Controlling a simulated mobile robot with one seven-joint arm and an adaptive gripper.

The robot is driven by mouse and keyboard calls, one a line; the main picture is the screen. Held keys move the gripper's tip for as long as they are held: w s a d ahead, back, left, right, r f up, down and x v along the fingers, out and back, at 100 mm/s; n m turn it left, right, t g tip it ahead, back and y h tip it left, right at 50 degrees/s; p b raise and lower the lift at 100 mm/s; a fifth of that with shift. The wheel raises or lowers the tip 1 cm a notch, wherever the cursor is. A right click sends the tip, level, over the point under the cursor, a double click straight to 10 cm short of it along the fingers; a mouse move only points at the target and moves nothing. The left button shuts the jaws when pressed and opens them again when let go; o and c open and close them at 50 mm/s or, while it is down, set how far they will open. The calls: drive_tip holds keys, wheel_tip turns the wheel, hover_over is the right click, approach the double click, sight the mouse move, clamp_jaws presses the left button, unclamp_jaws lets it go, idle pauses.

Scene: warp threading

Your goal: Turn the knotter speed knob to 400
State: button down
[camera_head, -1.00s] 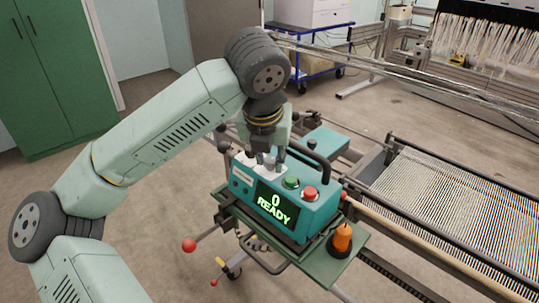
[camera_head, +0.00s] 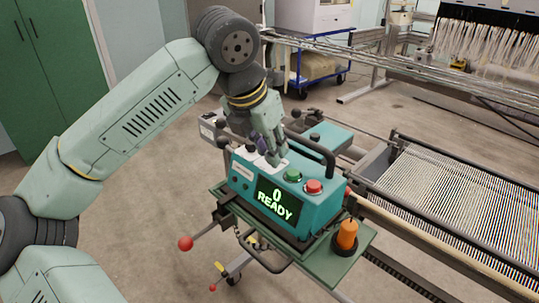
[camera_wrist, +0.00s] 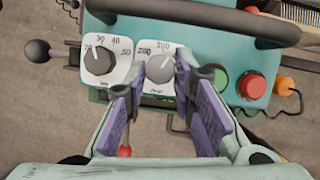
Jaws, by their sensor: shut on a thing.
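The teal knotter box (camera_head: 316,210) has a screen (camera_head: 275,201) reading "0 READY". In the wrist view a grey knob (camera_wrist: 160,68) sits on a white dial plate (camera_wrist: 143,77), with 200 and 300 legible. Its light pointer mark leans up and right, near or just past 300; the right part of the scale is hidden by a finger. My gripper (camera_wrist: 160,76) is shut on this knob, with a purple-padded finger on either side. In the head view my gripper (camera_head: 268,160) is tilted over the box's top and hides the knob.
A second dark knob (camera_wrist: 98,60) with a 20 to 50 scale is just left. A green button (camera_head: 293,175) and red button (camera_head: 314,187) lie to the right. A black handle (camera_head: 317,152) arches behind. An orange beacon (camera_head: 347,233) stands at the front right.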

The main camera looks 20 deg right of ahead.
drive_tip(key=m+g, duration=0.1)
drive_tip(key=m, duration=0.3)
drive_tip(key=shift+w+a+m+g+h, duration=0.1)
drive_tip(key=shift+w+m+g+h, duration=0.1)
drive_tip(key=shift+m+g+h, duration=0.2)
idle(0.4)
drive_tip(key=c, duration=1.3)
unclamp_jaws()
drive_tip(key=shift+c, duration=0.2)
drive_tip(key=v, duration=1.2)
drive_tip(key=shift+w+r, duration=0.1)
